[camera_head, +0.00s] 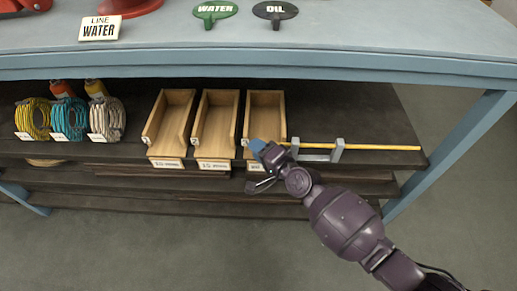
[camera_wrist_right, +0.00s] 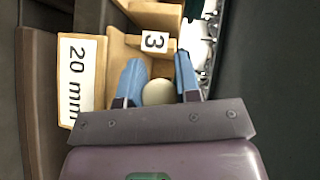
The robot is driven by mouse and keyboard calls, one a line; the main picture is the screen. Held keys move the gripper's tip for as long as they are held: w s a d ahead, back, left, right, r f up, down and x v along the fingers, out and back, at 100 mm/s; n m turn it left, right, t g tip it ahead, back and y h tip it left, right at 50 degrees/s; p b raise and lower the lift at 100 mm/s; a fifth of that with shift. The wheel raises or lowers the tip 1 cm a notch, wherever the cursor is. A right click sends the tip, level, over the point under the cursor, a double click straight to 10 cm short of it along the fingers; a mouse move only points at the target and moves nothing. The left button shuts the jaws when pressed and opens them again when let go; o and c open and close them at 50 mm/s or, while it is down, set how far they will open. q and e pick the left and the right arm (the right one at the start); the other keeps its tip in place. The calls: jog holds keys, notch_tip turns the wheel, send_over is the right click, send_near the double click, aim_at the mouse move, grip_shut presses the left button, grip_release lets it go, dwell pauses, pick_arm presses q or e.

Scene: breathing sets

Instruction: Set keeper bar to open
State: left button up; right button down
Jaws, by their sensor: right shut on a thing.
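The keeper bar (camera_head: 380,147) is a thin yellow rod running along the front of the shelf, through grey brackets (camera_head: 338,150) to the right of the bins. My right gripper (camera_head: 259,150) is at the left end of the rod, in front of the third wooden bin (camera_head: 265,110). In the right wrist view its blue fingers (camera_wrist_right: 158,75) are shut on a pale round knob (camera_wrist_right: 158,92), which looks like the end of the bar. The join between knob and rod is hidden. My left gripper is not in view.
Two more wooden bins (camera_head: 215,120) stand to the left, with hose coils (camera_head: 70,118) beyond. The bin tag "3" (camera_wrist_right: 154,41) and a "20 mm" label (camera_wrist_right: 77,80) are close to the fingers. The blue bench edge (camera_head: 300,62) overhangs the shelf.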

jog(key=d+b, duration=0.1)
jog(key=d, duration=0.4)
jog(key=c, duration=1.2)
grip_release()
jog(key=o, duration=0.4)
pick_arm(q)
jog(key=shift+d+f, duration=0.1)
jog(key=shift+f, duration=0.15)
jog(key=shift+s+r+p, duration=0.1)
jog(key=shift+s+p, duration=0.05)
jog(key=shift+p, duration=0.25)
pick_arm(e)
jog(key=shift+v, duration=5.4)
